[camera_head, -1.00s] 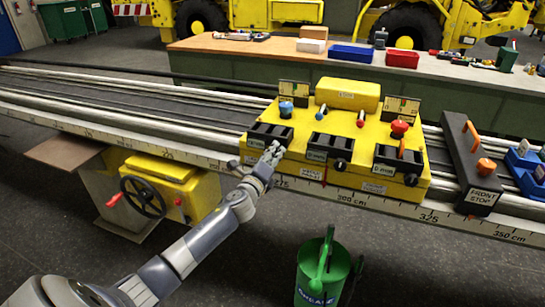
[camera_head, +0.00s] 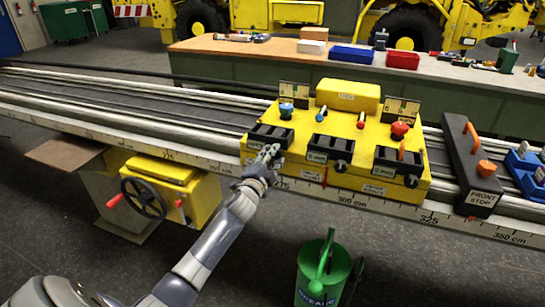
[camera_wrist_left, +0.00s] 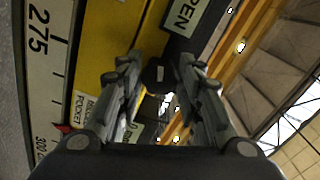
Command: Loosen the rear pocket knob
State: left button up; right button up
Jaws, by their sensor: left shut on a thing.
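The rear pocket knob (camera_wrist_left: 158,75) is a dark round knob on the front of the yellow carriage (camera_head: 300,185), below the leftmost black pocket (camera_head: 262,134). My left gripper (camera_head: 270,153) is at this knob and hides it in the head view. In the left wrist view, the fingers of my left gripper (camera_wrist_left: 158,78) are on both sides of the knob, shut on it. A plate reading OPEN (camera_wrist_left: 184,14) is beside the knob. My right gripper is not in view.
Two more black pockets with dark knobs (camera_head: 340,166) are to the right, then the FRONT STOP block (camera_head: 470,165). A handwheel (camera_head: 144,198) is at lower left. Blue and red levers top the carriage.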

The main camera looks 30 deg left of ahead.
pick_arm(q)
jog(key=n+p, duration=0.2)
jog(key=n, duration=0.8)
jog(key=shift+d+f+p, duration=0.1)
jog(key=shift+f+p, duration=0.05)
jog(key=shift+p, duration=0.2)
jog(key=shift+n, duration=0.8)
jog(key=shift+f, duration=0.1)
jog(key=o, duration=1)
jog(key=shift+o, duration=0.2)
jog(key=v, duration=1.2)
